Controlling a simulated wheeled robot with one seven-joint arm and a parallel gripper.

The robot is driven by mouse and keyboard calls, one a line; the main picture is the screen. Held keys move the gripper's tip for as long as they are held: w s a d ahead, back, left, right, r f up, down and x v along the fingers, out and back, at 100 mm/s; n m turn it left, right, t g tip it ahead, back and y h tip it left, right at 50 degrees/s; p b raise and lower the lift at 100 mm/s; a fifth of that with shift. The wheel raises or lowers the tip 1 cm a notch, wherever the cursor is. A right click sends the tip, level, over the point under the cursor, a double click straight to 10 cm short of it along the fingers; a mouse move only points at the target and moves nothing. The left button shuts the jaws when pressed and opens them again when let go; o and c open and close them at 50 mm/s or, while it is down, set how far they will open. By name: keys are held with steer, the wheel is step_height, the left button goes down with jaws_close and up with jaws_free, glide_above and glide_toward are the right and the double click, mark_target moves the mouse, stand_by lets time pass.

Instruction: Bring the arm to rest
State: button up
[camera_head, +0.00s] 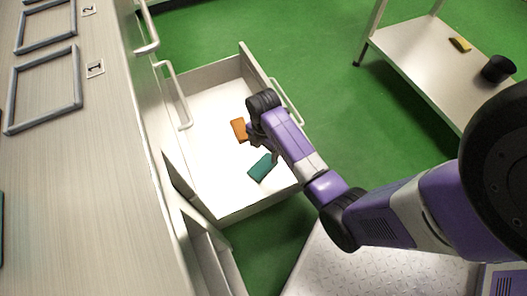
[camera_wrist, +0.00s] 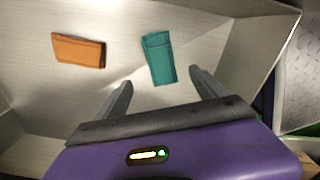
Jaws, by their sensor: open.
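My arm, purple and grey, reaches from the right over an open drawer (camera_head: 213,192). My gripper (camera_wrist: 160,88) shows its two grey fingers spread apart in the wrist view, with nothing between them. In the head view the gripper itself is mostly hidden behind my arm, above the drawer. A teal block (camera_wrist: 159,58) lies on the drawer floor just beyond the fingertips; it also shows in the head view (camera_head: 262,167). An orange block (camera_wrist: 78,50) lies to its left in the wrist view, and in the head view (camera_head: 238,130) it is partly beside my arm.
A counter (camera_head: 60,190) with grey frames (camera_head: 45,88) runs along the left. A low shelf (camera_head: 420,70) holds a yellow item (camera_head: 460,44) and a dark cup (camera_head: 497,68). Green floor lies between.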

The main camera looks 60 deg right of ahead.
steer(key=shift+r, duration=0.45)
stand_by(0.4)
